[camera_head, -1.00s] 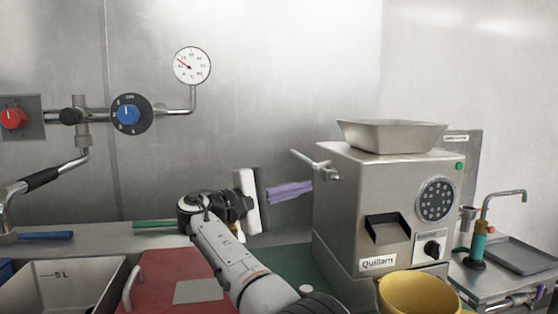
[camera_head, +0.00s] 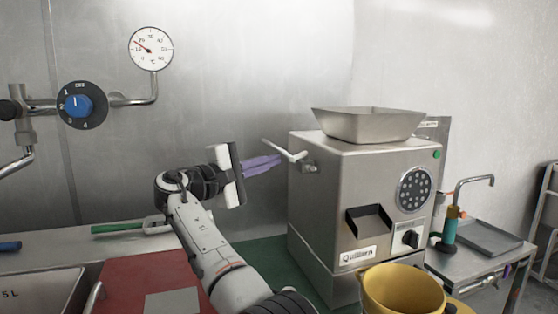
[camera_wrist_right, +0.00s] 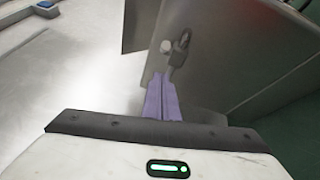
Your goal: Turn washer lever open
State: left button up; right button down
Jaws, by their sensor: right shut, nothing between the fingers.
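A small washer station stands right of the grinder, with a bent metal tap (camera_head: 468,184), a teal and orange upright (camera_head: 450,228) and a grey tray (camera_head: 489,239). A small purple lever (camera_head: 507,271) shows on its front pipe; its exact position is too small to tell. My right gripper (camera_head: 263,166) has purple fingers, shut and empty, by the left side of the steel grinder (camera_head: 340,207), near the grinder's metal side lever (camera_head: 283,150). My left gripper is out of view.
A yellow bucket (camera_head: 402,292) stands before the grinder, between my right arm and the washer station. A hopper (camera_head: 368,125) tops the grinder. A red board (camera_head: 125,280) and a green handle (camera_head: 117,228) lie left. A rack (camera_head: 547,220) stands far right.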

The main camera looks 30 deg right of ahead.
aim_at(298, 157)
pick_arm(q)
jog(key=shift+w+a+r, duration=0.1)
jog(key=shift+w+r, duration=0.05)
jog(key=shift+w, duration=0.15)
pick_arm(e)
jog(key=shift+s+d+r, duration=0.15)
jog(key=shift+s+d, duration=0.2)
jog(key=shift+s, duration=0.3)
jog(key=shift+s+d+r, duration=0.15)
jog(key=shift+s+d, duration=0.15)
jog(key=shift+s, duration=0.35)
